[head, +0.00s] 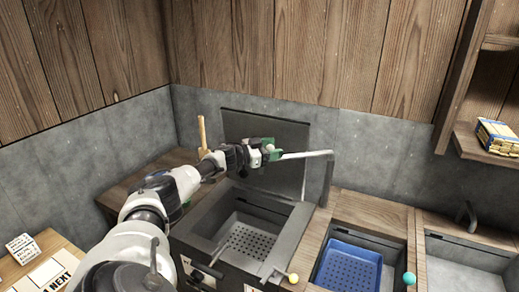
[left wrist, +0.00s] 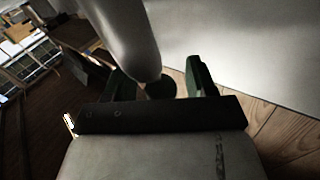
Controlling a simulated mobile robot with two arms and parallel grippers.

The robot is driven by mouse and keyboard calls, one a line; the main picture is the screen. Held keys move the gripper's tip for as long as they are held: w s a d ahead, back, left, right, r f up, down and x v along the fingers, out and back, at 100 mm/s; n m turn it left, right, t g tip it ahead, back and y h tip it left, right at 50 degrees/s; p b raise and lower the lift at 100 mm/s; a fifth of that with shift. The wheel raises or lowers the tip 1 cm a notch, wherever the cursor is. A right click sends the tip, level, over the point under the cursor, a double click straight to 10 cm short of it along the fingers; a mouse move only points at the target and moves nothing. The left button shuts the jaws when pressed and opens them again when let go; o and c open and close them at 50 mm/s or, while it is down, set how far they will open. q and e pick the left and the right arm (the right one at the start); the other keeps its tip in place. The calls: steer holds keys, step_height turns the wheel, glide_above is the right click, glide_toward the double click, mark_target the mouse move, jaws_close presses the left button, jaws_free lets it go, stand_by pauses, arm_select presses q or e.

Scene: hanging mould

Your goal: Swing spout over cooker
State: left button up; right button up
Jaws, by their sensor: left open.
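The grey metal spout (head: 308,155) rises from the counter at the cooker's right back corner. Its horizontal arm points left across the front of the raised dark lid (head: 262,127). The cooker (head: 205,232) is a dark open basin with a perforated bottom. My left gripper (head: 268,151), with green fingers, is open at the free left end of the spout. In the left wrist view a pale tube (left wrist: 125,35), probably the spout, lies between the open fingers (left wrist: 155,85); I cannot tell whether they touch it. My right gripper is out of view.
Right of the cooker is a basin with a blue perforated tray (head: 347,268), then a grey sink (head: 455,270) with a tap (head: 467,215). A wooden shelf (head: 490,150) juts out at right. A wooden handle (head: 202,132) stands behind my left arm.

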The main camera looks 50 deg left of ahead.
arm_select(q)
steer(key=b+v, duration=0.2)
steer(key=v, duration=0.7)
steer(key=shift+s, duration=0.4)
